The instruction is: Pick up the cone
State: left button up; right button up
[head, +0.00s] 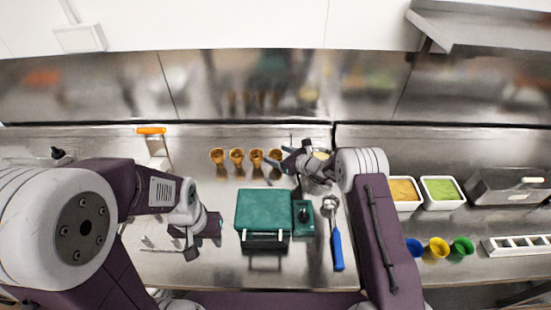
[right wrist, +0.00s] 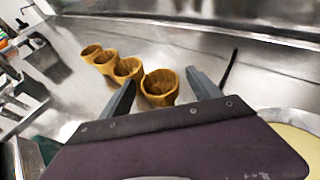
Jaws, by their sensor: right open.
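Several brown waffle cones stand in a row on the steel counter, wide mouths up. The rightmost cone (head: 275,157) is closest to my right gripper (head: 284,164); the others, such as the leftmost cone (head: 217,156), run off to the left. In the right wrist view the nearest cone (right wrist: 160,91) shows between the two spread fingers, just beyond their tips. My right gripper (right wrist: 160,78) is open and empty; whether a finger touches the cone cannot be told. My left gripper (head: 208,236) hangs over the counter at left, its jaws unclear.
A teal-topped box (head: 263,211) stands in front of the cones, with a blue-handled scoop (head: 337,248) to its right. A tub of pale yellow contents (right wrist: 296,134) sits close by my right gripper. Colored cups (head: 438,248) stand further right.

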jog(key=shift+s, duration=0.1)
jog(key=shift+c, duration=0.2)
jog(key=shift+s+d+r, duration=0.1)
jog(key=c, duration=1.1)
jog(key=shift+c, duration=1.2)
jog(key=shift+r, duration=0.3)
notch_tip(320, 180, up, 3)
jog(key=shift+f+b, duration=0.1)
jog(key=shift+b, duration=0.55)
jog(key=s+d+r+b, duration=0.2)
jog(key=d+r, duration=0.5)
jog(key=d, duration=0.4)
jog(key=shift+s+r, duration=0.3)
jog(key=shift+s, duration=0.2)
